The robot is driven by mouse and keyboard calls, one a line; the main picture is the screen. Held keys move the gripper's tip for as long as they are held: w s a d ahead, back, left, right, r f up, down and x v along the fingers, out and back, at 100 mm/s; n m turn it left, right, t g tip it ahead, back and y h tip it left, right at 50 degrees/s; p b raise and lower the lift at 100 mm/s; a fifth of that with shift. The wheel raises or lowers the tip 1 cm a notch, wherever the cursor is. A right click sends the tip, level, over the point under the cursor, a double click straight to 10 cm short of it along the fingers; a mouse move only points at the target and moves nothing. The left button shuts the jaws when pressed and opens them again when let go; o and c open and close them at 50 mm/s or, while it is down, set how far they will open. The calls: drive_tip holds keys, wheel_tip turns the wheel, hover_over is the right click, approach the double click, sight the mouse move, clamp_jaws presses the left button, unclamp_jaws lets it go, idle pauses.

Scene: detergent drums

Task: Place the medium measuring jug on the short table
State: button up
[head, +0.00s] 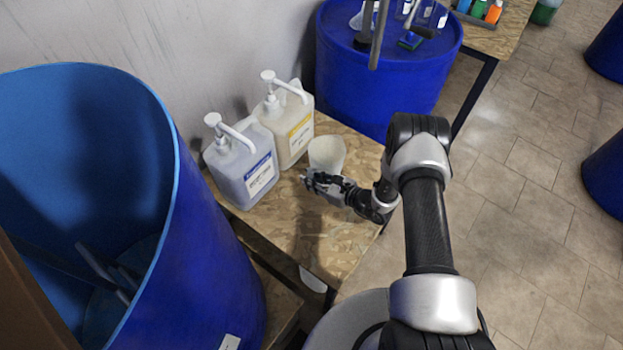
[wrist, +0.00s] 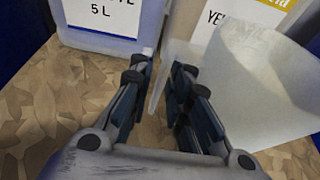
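A whitish measuring jug (head: 327,154) is at the low wooden table, by the front of the cream dispenser; it looks upright. In the wrist view the jug (wrist: 262,85) fills the right side, and a thin pale strip that looks like its handle (wrist: 156,88) lies between my fingers. My gripper (head: 312,183) is at the jug's near left side, low over the table (head: 315,235). In the wrist view my gripper's (wrist: 160,75) fingers are fairly close together on either side of the strip. I cannot tell whether they press on it, or whether the jug's base touches the table.
A grey-blue dispenser (head: 242,165) and a cream dispenser (head: 287,128) stand on the table's left side. A large open blue drum (head: 205,240) is at left. A closed blue drum (head: 385,75) behind carries clear vessels. The table's front right is clear.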

drive_tip(key=shift+o, duration=0.5)
drive_tip(key=shift+r, duration=0.1)
drive_tip(key=shift+s+d+r+p, duration=0.15)
drive_tip(key=shift+d+p, duration=0.05)
drive_tip(key=shift+p, duration=0.1)
drive_tip(key=p+v, duration=0.3)
drive_tip(key=v, duration=0.8)
drive_tip(key=s+a+r+n+g, duration=0.25)
drive_tip(key=r+n, duration=0.25)
drive_tip(key=r, duration=0.4)
drive_tip(key=s+a+r+n+g, duration=0.2)
drive_tip(key=r+n+g, duration=0.15)
drive_tip(key=r, duration=0.55)
drive_tip(key=s+a+r+n+g, duration=0.2)
drive_tip(key=r+n, duration=0.3)
drive_tip(key=r, duration=0.4)
drive_tip(key=s+d+r+n+t+h, duration=0.2)
drive_tip(key=s+d+r+n+h, duration=0.3)
drive_tip(key=s, duration=0.4)
drive_tip(key=s+d+r+n+t+h, duration=0.1)
drive_tip(key=s+d+r+n+h, duration=0.4)
drive_tip(key=s+r, duration=0.5)
drive_tip(key=shift+s+d+r+n+t+h, duration=0.15)
drive_tip(key=shift+d+n+t+h, duration=0.2)
drive_tip(key=shift+n+h, duration=0.55)
